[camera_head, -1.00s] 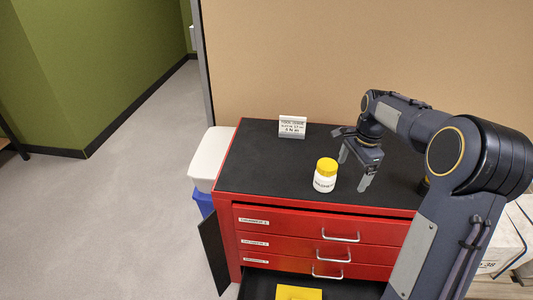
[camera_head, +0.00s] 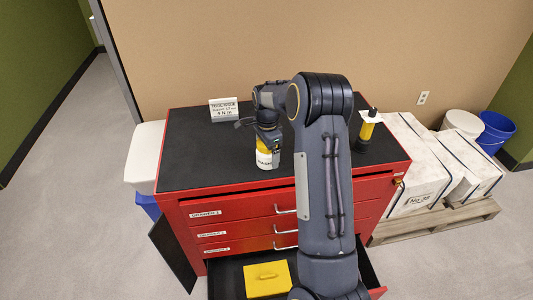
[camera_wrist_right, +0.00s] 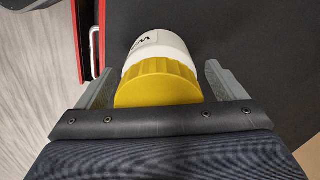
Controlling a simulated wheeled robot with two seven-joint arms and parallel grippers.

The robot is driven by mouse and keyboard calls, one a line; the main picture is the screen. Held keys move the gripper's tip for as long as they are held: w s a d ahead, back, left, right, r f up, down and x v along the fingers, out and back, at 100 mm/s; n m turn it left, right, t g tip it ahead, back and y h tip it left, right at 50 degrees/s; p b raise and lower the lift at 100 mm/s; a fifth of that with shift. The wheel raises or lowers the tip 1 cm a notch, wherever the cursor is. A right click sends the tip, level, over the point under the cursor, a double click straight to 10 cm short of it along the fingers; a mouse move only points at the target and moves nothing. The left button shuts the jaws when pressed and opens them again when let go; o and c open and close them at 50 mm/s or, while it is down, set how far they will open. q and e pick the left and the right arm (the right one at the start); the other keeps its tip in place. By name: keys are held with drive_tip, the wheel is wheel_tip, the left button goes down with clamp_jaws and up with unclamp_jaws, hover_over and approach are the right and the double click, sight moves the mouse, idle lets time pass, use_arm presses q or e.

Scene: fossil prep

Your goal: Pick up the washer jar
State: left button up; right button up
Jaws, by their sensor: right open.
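The washer jar (camera_head: 267,159) is white with a yellow lid and stands upright on the black top of the red tool cabinet. In the right wrist view the jar (camera_wrist_right: 158,72) lies between the two fingers of the open gripper (camera_wrist_right: 160,88), with a gap on each side. Its label is partly readable. My left gripper is in no view.
A small sign (camera_head: 224,109) stands at the back left of the cabinet top (camera_head: 190,150). A yellow and black tool (camera_head: 367,128) stands to the right. An open lower drawer holds a yellow box (camera_head: 267,279). White blocks (camera_head: 425,165) sit on a pallet at right.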

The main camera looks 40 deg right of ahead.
drive_tip(key=c, duration=1.1)
drive_tip(key=shift+c, duration=0.3)
drive_tip(key=shift+r, duration=0.15)
